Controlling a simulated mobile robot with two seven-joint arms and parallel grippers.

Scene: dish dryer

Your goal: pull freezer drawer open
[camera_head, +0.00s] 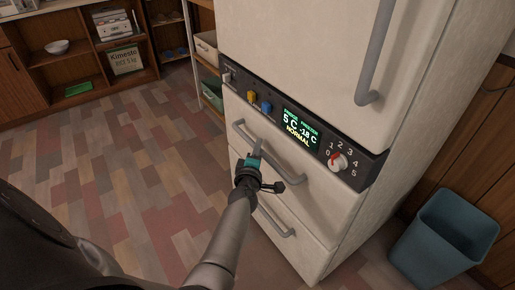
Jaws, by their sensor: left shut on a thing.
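The white fridge-freezer (289,65) stands right of centre. Below its dark control panel (298,120) is an upper freezer drawer (307,202) with a long grey bar handle (296,171). A lower drawer with its own grey handle (275,221) is beneath it. My left gripper (256,155) comes up from the bottom and is shut on the upper drawer's handle. The gripper hides part of that handle and the drawer front behind it. From this angle the drawers look flush with the body. My right gripper is not in view.
A blue-grey bin (445,240) stands on the floor right of the fridge. Wooden shelves (77,65) with a bowl (57,46) and boxes line the back left. The tiled floor (110,170) left of the fridge is clear.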

